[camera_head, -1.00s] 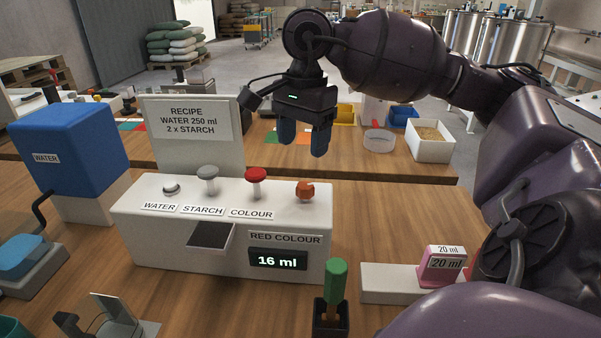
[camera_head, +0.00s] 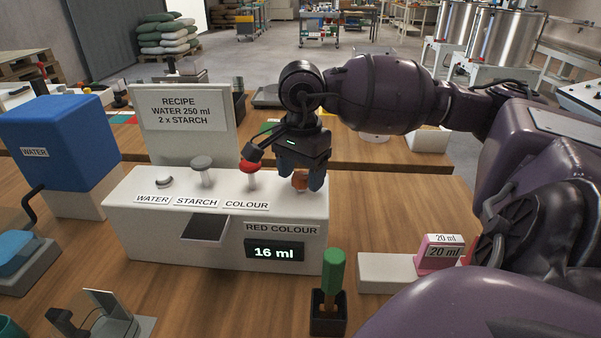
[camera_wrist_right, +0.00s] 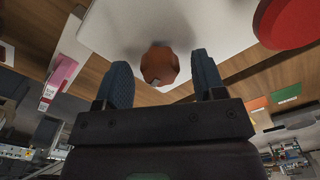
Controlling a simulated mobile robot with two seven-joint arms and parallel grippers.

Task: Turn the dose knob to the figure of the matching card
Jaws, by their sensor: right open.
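The orange dose knob (camera_head: 300,181) stands on the right end of the white dosing box (camera_head: 160,228). The display (camera_head: 275,251) under the RED COLOUR label reads 16 ml. The pink card (camera_head: 440,254), marked 20 ml, stands on a white block to the right. My right gripper (camera_head: 301,184) is open, its blue fingers pointing down on either side of the knob. In the right wrist view the knob (camera_wrist_right: 159,66) shows between and just beyond the fingertips; contact cannot be told. My left gripper is out of view.
A red COLOUR knob (camera_head: 250,167) stands just left of my gripper, with a grey STARCH knob (camera_head: 202,163) further left. A green-handled tool (camera_head: 334,272) stands upright in a dark holder in front of the box. The recipe board (camera_head: 186,118) rises behind.

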